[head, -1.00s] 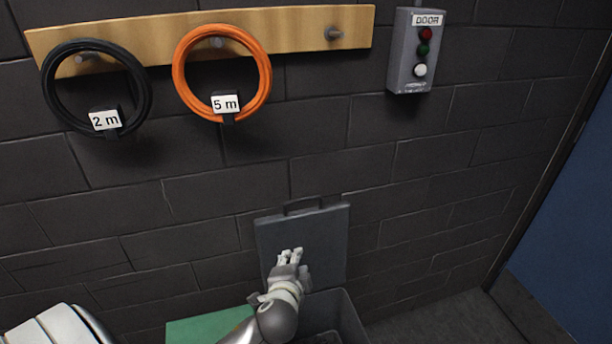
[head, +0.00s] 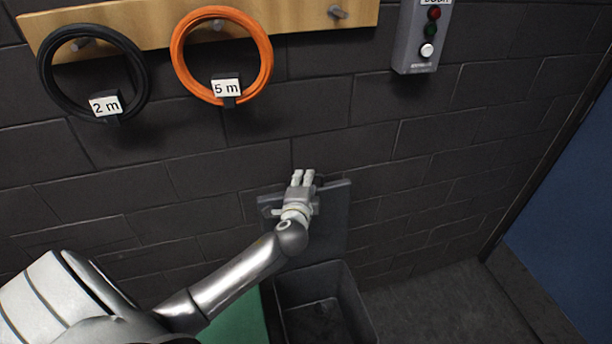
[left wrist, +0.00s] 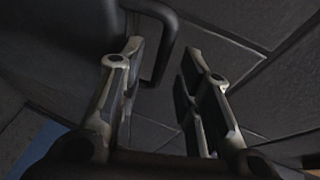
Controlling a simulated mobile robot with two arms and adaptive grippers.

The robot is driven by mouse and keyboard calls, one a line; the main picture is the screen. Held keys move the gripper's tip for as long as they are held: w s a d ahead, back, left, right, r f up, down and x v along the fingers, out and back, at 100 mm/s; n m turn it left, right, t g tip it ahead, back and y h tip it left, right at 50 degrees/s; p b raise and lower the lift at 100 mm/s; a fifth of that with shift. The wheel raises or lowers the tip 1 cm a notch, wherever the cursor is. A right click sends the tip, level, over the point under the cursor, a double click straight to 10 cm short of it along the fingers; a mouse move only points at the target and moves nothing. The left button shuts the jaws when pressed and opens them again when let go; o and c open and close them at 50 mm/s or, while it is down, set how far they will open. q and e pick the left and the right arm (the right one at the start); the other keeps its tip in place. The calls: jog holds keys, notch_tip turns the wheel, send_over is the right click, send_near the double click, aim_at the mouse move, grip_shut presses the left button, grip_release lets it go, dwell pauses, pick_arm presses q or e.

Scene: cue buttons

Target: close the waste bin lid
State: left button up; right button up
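The waste bin (head: 366,318) is a dark grey open box on the floor by the wall. Its grey lid (head: 334,232) stands raised, upright near the wall. My left gripper (head: 303,173) is at the lid's top edge, overlapping it in the head view. I cannot tell whether the fingers touch the lid. My right gripper is not in view.
A green surface (head: 238,325) lies left of the bin under my arm. On the wall hang a black hose coil (head: 45,85), an orange coil (head: 178,65) and a button box (head: 412,45). Floor (head: 425,300) right of the bin is clear.

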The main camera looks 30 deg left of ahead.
pick_arm(q)
jog(key=shift+x, duration=1.6)
grip_shut()
